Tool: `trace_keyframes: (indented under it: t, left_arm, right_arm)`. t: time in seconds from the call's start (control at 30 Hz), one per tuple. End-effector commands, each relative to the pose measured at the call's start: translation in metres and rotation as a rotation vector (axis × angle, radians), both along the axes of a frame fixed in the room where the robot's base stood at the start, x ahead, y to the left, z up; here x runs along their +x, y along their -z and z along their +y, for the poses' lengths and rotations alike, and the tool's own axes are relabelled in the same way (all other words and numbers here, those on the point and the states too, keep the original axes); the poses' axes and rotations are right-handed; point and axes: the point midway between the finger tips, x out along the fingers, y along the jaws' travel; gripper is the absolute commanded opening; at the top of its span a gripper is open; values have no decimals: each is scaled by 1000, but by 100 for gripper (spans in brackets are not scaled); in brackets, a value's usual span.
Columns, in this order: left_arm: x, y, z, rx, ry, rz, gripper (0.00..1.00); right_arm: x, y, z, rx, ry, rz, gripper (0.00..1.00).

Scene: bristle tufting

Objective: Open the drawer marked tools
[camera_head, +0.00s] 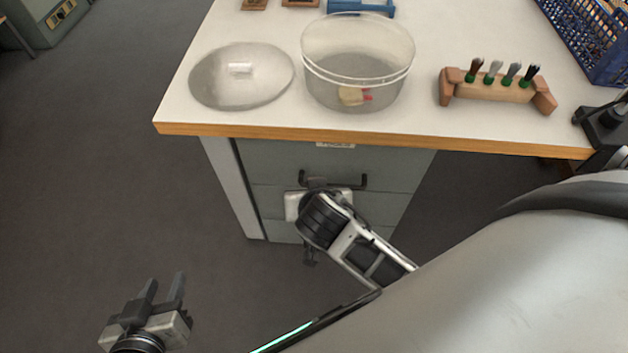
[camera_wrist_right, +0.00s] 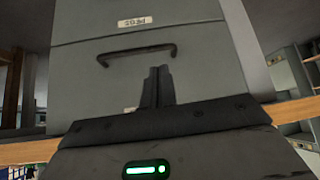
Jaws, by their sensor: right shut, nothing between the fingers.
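The drawer marked tools (camera_head: 290,160) is the top grey drawer under the worktop and looks closed. Its label (camera_head: 335,145) sits just below the table edge. Its dark bar handle (camera_head: 350,181) also shows in the right wrist view (camera_wrist_right: 125,55), which is upside down. My right gripper (camera_wrist_right: 158,72) is shut and empty, its fingertips close to one end of the handle. I cannot tell whether they touch it. In the head view my wrist hides those fingers. My left gripper (camera_head: 165,284) is open and empty, low above the floor at the left.
Below is another drawer with its own label (camera_wrist_right: 134,21). On the worktop (camera_head: 215,120) are a clear lid (camera_head: 215,85), a clear tub (camera_head: 325,90), a wooden holder with several brushes (camera_head: 495,90) and a blue crate (camera_head: 590,40). The floor to the left is clear.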

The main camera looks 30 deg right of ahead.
Motion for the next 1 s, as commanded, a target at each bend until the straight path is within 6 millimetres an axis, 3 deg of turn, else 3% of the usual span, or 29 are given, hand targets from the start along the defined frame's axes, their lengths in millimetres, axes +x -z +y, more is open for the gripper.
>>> trace_keyframes:
  t: [0.1, 0.23, 0.63, 1.0]
  left_arm:
    - [-1, 3, -1, -11, -4, 1, 36]
    - [-3, 4, -1, -17, -5, 4, 36]
    - [-1, 8, -2, -28, -9, -13, 36]
    - [0, 7, -2, -27, -7, -20, 36]
  right_arm:
    - [11, -3, -6, -22, 116, -31, 0]
    - [19, 3, -13, -29, 148, -39, 0]
    - [59, 55, -37, -27, 144, -38, 0]
    - [69, 67, -43, -23, 143, -36, 0]
